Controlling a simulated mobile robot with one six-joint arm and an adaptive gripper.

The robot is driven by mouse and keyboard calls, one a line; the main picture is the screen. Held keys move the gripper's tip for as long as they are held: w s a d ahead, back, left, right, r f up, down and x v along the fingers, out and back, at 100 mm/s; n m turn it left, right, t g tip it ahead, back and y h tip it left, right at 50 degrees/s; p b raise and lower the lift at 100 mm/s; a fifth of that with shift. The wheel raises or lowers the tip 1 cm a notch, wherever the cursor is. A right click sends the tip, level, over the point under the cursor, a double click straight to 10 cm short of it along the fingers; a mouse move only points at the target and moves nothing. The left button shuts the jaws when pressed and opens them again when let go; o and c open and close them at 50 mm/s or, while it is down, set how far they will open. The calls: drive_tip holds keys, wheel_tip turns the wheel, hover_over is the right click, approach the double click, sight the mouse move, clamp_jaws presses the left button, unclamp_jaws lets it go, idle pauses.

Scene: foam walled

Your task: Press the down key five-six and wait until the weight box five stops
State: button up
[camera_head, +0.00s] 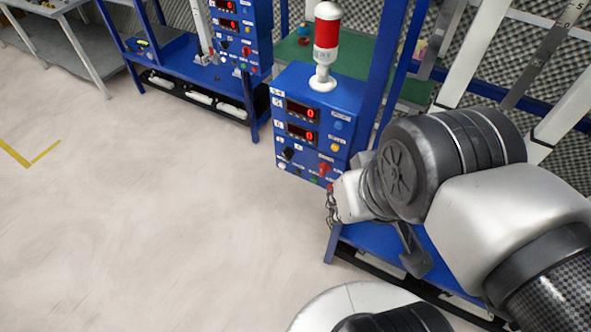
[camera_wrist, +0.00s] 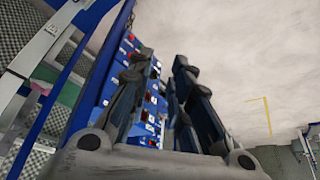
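A blue control box (camera_head: 318,118) has a small label at its upper left that seems to read 5-6. Its two red displays (camera_head: 302,110) each show 0. Below and beside them are coloured buttons and a red knob (camera_head: 323,169); which one is the down key is too small to read. In the wrist view, my gripper (camera_wrist: 160,60) has its two dark fingers apart, with nothing held between them. Blue panels with buttons (camera_wrist: 152,100) show behind and between the fingers. I cannot identify weight box five.
A red and white beacon (camera_head: 326,45) stands on the control box. A similar blue box (camera_head: 240,30) stands further back. Blue frame posts (camera_head: 385,75) and pale rails (camera_head: 560,105) rise close to my arm. A grey table (camera_head: 75,45) is at the far left. The floor (camera_head: 140,200) is open.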

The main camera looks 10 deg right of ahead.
clamp_jaws()
idle(1.2)
